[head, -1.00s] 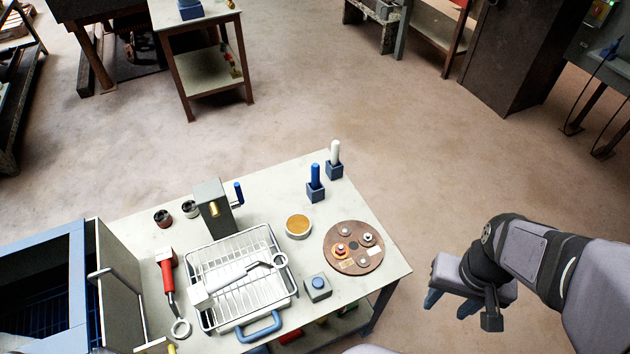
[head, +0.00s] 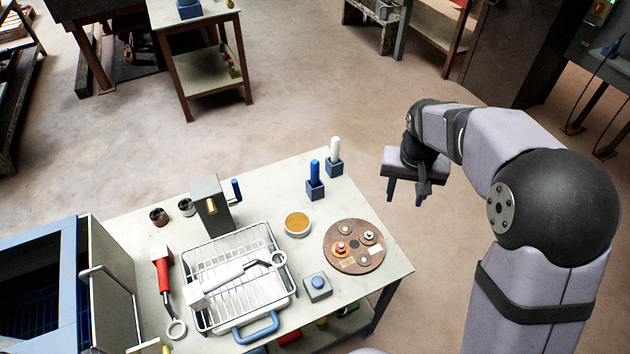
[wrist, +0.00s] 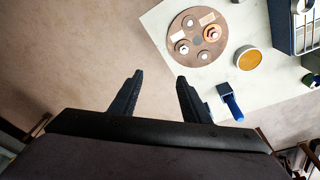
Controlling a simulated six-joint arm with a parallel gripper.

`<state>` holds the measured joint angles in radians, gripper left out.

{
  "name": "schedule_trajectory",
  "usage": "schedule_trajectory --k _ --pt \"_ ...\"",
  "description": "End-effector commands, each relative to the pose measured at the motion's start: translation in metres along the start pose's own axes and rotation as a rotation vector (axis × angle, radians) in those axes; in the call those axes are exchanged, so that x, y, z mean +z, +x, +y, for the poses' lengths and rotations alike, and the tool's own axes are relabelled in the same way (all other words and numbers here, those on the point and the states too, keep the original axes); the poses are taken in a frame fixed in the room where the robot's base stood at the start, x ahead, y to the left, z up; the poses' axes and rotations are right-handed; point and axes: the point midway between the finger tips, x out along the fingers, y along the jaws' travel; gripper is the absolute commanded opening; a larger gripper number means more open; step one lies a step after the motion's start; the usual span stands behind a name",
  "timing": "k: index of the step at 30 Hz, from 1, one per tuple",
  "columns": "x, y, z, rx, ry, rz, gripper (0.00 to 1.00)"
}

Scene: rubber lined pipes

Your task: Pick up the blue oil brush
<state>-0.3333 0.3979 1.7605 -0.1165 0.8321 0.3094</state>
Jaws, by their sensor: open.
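The blue oil brush (head: 315,169) stands upright in a small dark blue block holder (head: 316,191) near the table's far right corner. In the wrist view the brush (wrist: 233,108) shows to the right of my gripper's fingers, with its holder above it. My gripper (head: 405,195) is off the right edge of the table, to the right of the brush and apart from it. In the wrist view my gripper (wrist: 160,78) is open, with bare floor between its fingers.
A white brush (head: 335,151) stands in a similar holder just behind the blue one. Nearer are an amber-filled round tin (head: 298,223), a round brown board (head: 340,262) with small parts, and a wire rack (head: 215,255). A grey box (head: 207,190) with a blue-handled crank stands left.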

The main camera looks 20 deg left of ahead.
Motion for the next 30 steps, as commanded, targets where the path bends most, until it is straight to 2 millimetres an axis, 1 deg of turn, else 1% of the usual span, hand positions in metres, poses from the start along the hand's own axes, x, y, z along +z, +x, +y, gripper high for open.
schedule_trajectory --k 1,2,3,5,6,10,12,15,18,21,24,30 --pt "-0.017 0.01 -0.021 -0.001 -0.015 0.018 0.43" --pt "-0.026 0.013 -0.033 -0.002 -0.018 0.03 0.43" --pt "-0.038 0.018 -0.049 -0.004 -0.024 0.044 0.43" --pt "-0.053 0.025 -0.073 -0.007 -0.031 0.068 0.43" --pt "-0.063 0.029 -0.09 -0.01 -0.035 0.084 0.43" --pt "-0.085 0.044 -0.146 -0.023 -0.046 0.133 0.43" --pt "-0.092 0.051 -0.173 -0.032 -0.048 0.156 0.43" --pt "-0.098 0.058 -0.205 -0.044 -0.052 0.185 0.43" --pt "-0.101 0.062 -0.227 -0.054 -0.052 0.205 0.43" --pt "-0.101 0.065 -0.24 -0.059 -0.051 0.216 0.43" --pt "-0.102 0.065 -0.246 -0.063 -0.051 0.223 0.43" --pt "-0.103 0.068 -0.247 -0.063 -0.05 0.223 0.43"
